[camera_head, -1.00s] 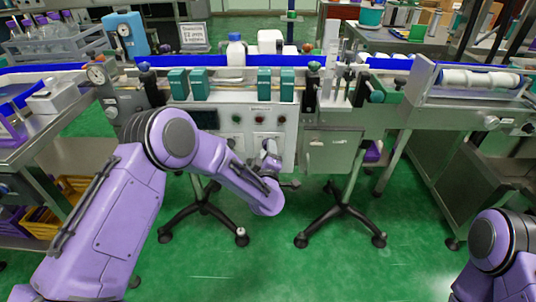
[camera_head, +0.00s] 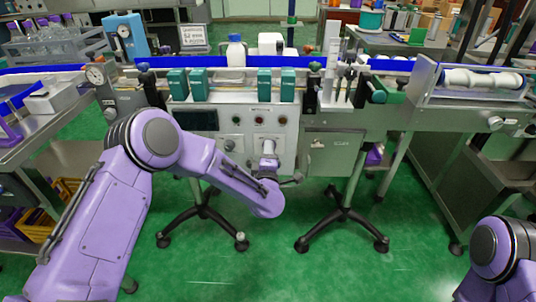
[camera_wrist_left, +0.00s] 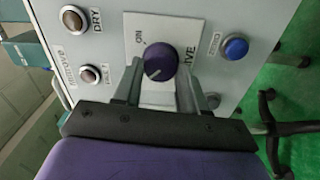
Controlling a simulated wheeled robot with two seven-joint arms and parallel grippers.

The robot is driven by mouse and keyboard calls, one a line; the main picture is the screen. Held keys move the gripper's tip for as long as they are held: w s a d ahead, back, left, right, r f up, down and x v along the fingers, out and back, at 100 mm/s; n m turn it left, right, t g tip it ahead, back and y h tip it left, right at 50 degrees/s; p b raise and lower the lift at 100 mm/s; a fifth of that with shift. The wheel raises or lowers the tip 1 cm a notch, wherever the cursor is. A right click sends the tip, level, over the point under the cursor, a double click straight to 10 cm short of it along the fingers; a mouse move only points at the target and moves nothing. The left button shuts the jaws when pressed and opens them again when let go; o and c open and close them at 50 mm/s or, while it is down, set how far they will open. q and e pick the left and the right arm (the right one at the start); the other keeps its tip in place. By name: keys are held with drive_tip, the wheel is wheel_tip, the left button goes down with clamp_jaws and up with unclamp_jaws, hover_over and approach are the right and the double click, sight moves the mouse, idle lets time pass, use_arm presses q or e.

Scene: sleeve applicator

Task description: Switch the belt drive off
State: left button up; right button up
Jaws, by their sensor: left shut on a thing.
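The belt drive switch is a round dark purple knob (camera_wrist_left: 160,62) on a light panel, seen in the left wrist view. It has a small pale mark near its lower left edge, an "ON" label beside it, and lettering ending in "IVE" that is partly hidden. My left gripper (camera_wrist_left: 161,80) is shut on the knob, one finger on each side. In the head view my left gripper (camera_head: 268,150) is at the lower right of the control panel (camera_head: 234,122), and hides the knob there. My right gripper is out of view.
A blue button (camera_wrist_left: 236,48) lies to the right of the knob, and indicator lights (camera_wrist_left: 72,18) to its left. Above the panel runs the blue conveyor belt (camera_head: 205,75) with a white bottle (camera_head: 235,52). A grey box (camera_head: 331,152) is right of the panel.

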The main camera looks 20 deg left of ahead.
use_arm(q)
drive_tip(key=o, duration=1.1)
drive_tip(key=shift+c, duration=0.2)
drive_tip(key=v, duration=1)
drive_tip(key=shift+s, duration=0.3)
